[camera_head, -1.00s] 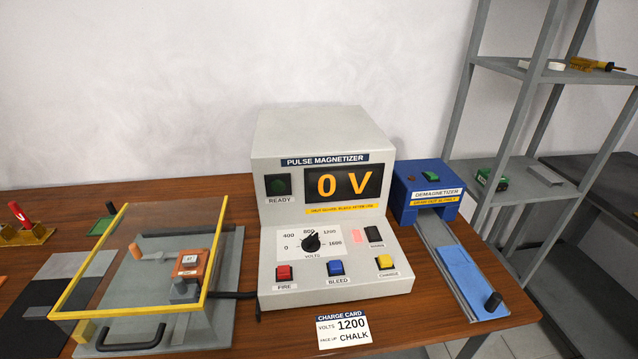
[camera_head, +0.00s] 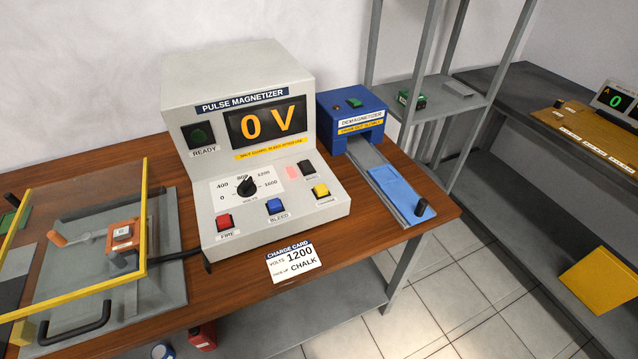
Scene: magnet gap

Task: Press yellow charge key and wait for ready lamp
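The pulse magnetizer (camera_head: 240,150) stands on the wooden table. Its display (camera_head: 266,123) reads 0 V in orange. The yellow charge key (camera_head: 320,190) sits at the right of the front panel, beside the blue bleed key (camera_head: 274,206) and the red fire key (camera_head: 224,222). The black volts dial (camera_head: 246,186) points up, near 800. The charge card (camera_head: 293,261) reads volts 1200 and chalk. Neither gripper shows in the view.
A yellow-framed clear guard (camera_head: 147,215) over a grey fixture stands left of the magnetizer. The blue demagnetizer (camera_head: 352,118) with its slide (camera_head: 398,190) is at the right. Grey shelving (camera_head: 450,98) and a dark bench (camera_head: 540,85) lie further right. Tiled floor is open in front.

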